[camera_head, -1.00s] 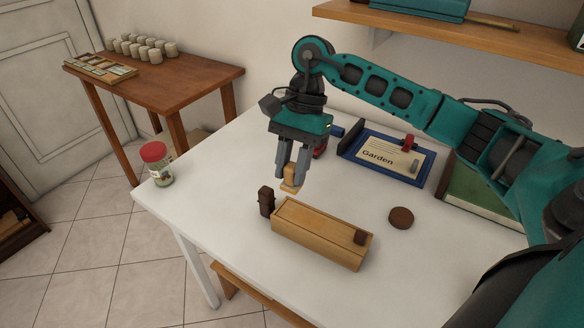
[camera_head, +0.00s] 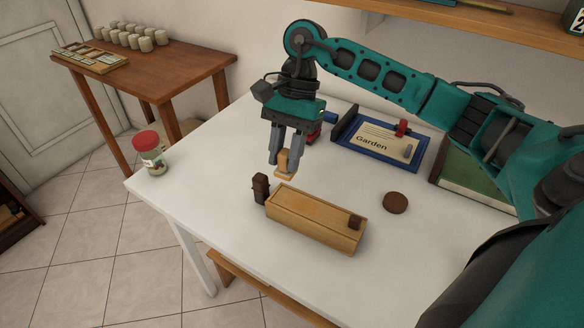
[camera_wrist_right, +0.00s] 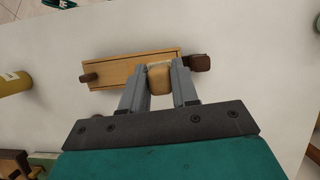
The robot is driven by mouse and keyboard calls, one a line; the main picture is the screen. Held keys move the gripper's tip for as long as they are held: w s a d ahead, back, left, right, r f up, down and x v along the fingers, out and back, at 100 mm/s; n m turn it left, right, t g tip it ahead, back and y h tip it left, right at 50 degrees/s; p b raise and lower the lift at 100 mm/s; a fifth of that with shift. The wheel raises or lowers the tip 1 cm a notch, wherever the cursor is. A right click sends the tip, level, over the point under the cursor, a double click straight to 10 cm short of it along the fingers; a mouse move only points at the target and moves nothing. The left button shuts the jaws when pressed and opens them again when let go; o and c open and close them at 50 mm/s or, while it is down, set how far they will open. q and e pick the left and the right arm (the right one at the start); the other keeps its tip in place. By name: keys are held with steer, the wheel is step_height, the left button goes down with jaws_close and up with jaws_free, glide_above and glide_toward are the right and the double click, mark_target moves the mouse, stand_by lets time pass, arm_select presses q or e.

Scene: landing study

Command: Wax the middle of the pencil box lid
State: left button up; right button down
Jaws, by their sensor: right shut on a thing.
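The pencil box (camera_head: 305,218) is a long pale wooden box on the white table, with a small dark brown block (camera_head: 355,222) on its lid near the right end. My right gripper (camera_head: 284,156) is shut on a light wooden applicator (camera_head: 284,174) with a knob handle and a flat base. It hangs just behind the left end of the box and looks clear of the lid. In the right wrist view, the held applicator (camera_wrist_right: 160,80) overlaps one end of the box (camera_wrist_right: 115,73). My left gripper is not in view.
A dark brown upright piece (camera_head: 260,188) stands by the box's left end. A brown disc (camera_head: 395,202) lies to its right. Behind are a blue-framed "Garden" board (camera_head: 385,138) and a green book (camera_head: 470,190).

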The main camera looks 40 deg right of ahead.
mark_target(286, 176)
step_height(286, 176, down, 4)
steer(key=b, duration=0.3)
steer(key=shift+f+b, duration=0.1)
steer(key=shift+b, duration=0.3)
steer(key=shift+f+b, duration=0.65)
steer(key=shift+f, duration=0.05)
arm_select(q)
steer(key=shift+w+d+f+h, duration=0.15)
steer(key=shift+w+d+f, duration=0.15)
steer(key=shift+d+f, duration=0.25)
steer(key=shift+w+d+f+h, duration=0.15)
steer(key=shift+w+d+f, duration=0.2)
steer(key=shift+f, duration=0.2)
arm_select(e)
steer(key=shift+f, duration=0.15)
arm_select(q)
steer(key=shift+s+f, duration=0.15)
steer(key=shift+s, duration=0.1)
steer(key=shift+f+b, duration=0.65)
steer(key=shift+b, duration=0.05)
arm_select(e)
steer(key=shift+f, duration=0.6)
